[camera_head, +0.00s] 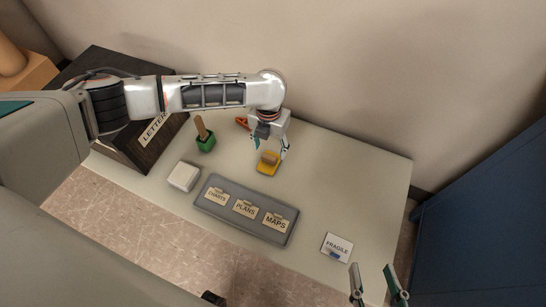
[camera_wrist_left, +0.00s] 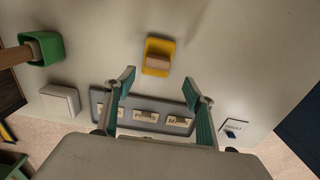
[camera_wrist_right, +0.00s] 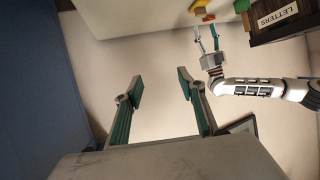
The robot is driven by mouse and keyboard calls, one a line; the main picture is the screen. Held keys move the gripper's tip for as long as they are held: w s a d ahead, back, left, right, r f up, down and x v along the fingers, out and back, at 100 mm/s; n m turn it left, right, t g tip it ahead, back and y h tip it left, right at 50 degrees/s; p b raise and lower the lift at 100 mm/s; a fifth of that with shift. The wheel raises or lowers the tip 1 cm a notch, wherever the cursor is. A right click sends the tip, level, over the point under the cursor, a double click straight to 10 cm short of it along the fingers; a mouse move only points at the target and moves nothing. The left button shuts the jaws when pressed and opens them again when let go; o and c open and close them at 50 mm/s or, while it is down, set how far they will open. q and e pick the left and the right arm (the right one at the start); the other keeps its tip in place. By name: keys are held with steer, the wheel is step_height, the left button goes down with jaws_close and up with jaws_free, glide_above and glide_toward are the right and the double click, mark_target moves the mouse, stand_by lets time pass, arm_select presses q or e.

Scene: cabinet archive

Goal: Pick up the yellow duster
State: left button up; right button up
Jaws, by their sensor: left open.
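The yellow duster (camera_head: 268,169) lies on the pale table, with a light brown block on its top. In the left wrist view the duster (camera_wrist_left: 158,44) lies beyond the fingertips, near the middle line between them. My left gripper (camera_head: 270,147) is open and empty, above the duster and partly in front of it in the head view. Its spread fingers also show in the left wrist view (camera_wrist_left: 158,83). My right gripper (camera_head: 374,268) is open and empty near the table's front right corner, away from the duster. Its fingers are apart in the right wrist view (camera_wrist_right: 160,80).
A grey tray (camera_head: 205,204) with cards CHARTS, PLANS and MAPS lies in front. A white block (camera_head: 184,176), a green pot (camera_head: 206,144) with a wooden handle, an orange object (camera_head: 241,121) and a dark LETTERS box (camera_head: 125,142) stand left. A FRAGILE card (camera_head: 338,243) lies right.

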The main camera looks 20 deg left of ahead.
mark_target(269, 157)
arm_select(q)
steer(key=f+b, duration=0.1)
steer(key=f, duration=0.1)
steer(key=f+b, duration=0.1)
steer(key=f, duration=0.2)
steer(key=f+b, duration=0.1)
steer(key=f, duration=0.1)
steer(key=shift+a+f, duration=0.2)
steer(key=shift+a, duration=0.1)
steer(key=shift+w+f+b, duration=0.1)
steer(key=shift+f+b, duration=0.15)
steer(key=shift+b, duration=0.1)
steer(key=shift+w+r, duration=0.2)
arm_select(e)
steer(key=a+m, duration=0.1)
steer(key=s+a+m, duration=0.1)
steer(key=a, duration=0.1)
steer(key=s+a+f+m+y, duration=0.1)
steer(key=a+m, duration=0.1)
steer(key=shift+f, duration=0.1)
arm_select(q)
steer(key=c, duration=1.2)
